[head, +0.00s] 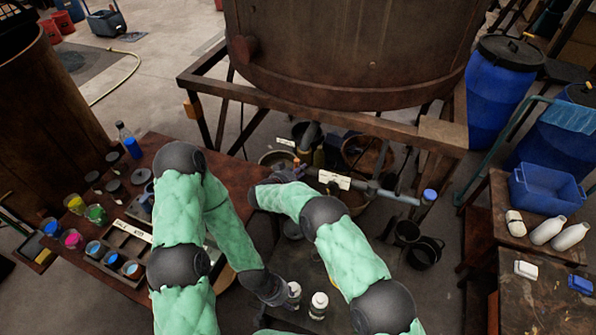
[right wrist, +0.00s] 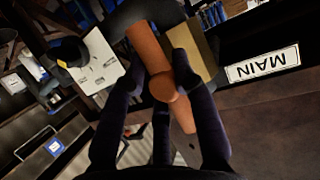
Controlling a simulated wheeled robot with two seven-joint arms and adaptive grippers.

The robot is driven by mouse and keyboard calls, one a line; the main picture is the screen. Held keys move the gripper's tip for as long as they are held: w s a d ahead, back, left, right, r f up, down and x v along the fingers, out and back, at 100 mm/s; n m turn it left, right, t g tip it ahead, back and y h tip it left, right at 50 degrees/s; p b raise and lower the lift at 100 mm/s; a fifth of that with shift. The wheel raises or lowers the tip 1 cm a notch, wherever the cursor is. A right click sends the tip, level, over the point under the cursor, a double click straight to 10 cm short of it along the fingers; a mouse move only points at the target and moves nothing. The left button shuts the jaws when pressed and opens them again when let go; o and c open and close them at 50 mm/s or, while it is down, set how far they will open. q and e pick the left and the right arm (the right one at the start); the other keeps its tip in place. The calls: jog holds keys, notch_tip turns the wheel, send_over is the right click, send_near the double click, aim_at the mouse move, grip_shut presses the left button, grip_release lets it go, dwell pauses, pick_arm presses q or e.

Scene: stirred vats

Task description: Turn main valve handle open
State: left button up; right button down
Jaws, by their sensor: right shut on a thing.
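The orange valve handle (right wrist: 150,48) is in the right wrist view, a bar with a round hub in the middle. My right gripper (right wrist: 160,78) has its dark fingers closed around it, on either side of the bar. A white MAIN label (right wrist: 262,64) is on the dark surface to its right. In the head view my right gripper (head: 280,177) is at the pipework below the big vat, and only a small orange bit of the handle (head: 297,162) shows. My left gripper (head: 277,291) is low over the table beside small white-capped bottles (head: 319,304); its fingers are not clear.
The large rusty vat (head: 350,45) stands on a frame (head: 330,112) above the pipes. A horizontal pipe (head: 385,192) runs right from the valve area. A table with jars and a tray (head: 122,240) is at left. Black buckets (head: 424,252) and blue barrels (head: 498,88) are at right.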

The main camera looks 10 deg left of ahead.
jog(key=c, duration=1)
grip_release()
jog(key=shift+o, duration=0.2)
jog(key=shift+s, duration=0.1)
jog(key=v, duration=0.7)
jog(key=shift+s, duration=0.15)
